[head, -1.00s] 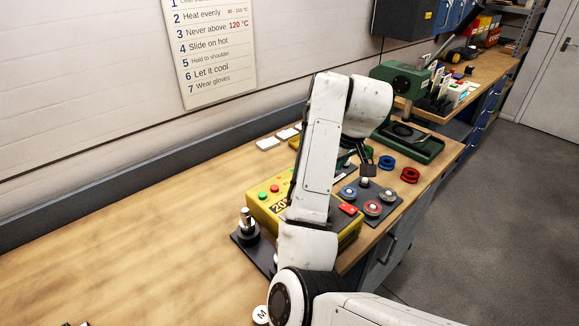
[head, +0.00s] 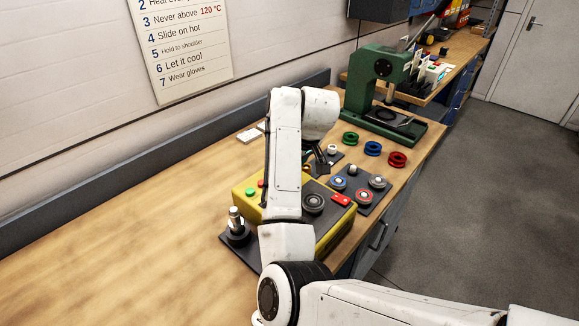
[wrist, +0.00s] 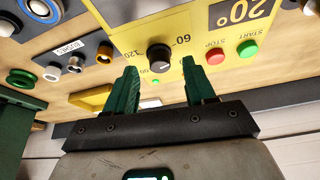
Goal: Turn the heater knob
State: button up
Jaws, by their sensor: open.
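The heater is a yellow box (head: 330,239) on the bench, under my arm in the head view. Its knob (wrist: 159,57) is black and round, on a yellow face with 60 and 120 printed beside it in the wrist view. My arm seems to hide the knob in the head view. My gripper (wrist: 159,66) is open and empty. Its two green fingers point toward the face, and the knob shows between their tips. I cannot tell how far apart they are in depth. The green START button (wrist: 248,48), red STOP button (wrist: 216,56) and a 20° display (wrist: 240,10) are to the right.
A dark plate (head: 374,202) with several ringed parts lies right of the heater. Green (head: 350,138), blue (head: 373,148) and red (head: 397,159) rings lie behind it, near a green press (head: 372,75). A metal post on a dark base (head: 237,230) stands left. The bench's left is clear.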

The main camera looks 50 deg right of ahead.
jog(key=shift+x, duration=0.8)
jog(key=c, duration=1)
